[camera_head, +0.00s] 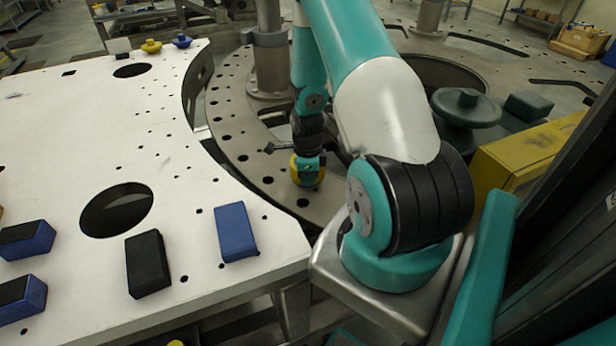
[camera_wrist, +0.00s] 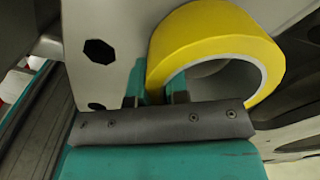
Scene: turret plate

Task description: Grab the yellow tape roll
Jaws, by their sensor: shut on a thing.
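The yellow tape roll (camera_wrist: 236,38) fills the upper right of the wrist view, with its open round core facing the camera. My gripper (camera_wrist: 158,88) has its two teal fingers on either side of the roll's left wall, one outside and one in the core. It is shut on that wall. In the head view the yellow roll (camera_head: 296,168) shows at my gripper (camera_head: 308,172), low over the grey metal turret plate (camera_head: 245,140). My gripper partly covers the roll there. Whether the roll touches the plate cannot be told.
A white perforated table (camera_head: 90,150) stands at the left, with blue blocks (camera_head: 236,232) and a black block (camera_head: 147,264) on it. Yellow (camera_head: 151,46) and blue (camera_head: 182,40) knobs sit at its far edge. A grey post (camera_head: 270,60) rises behind my gripper.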

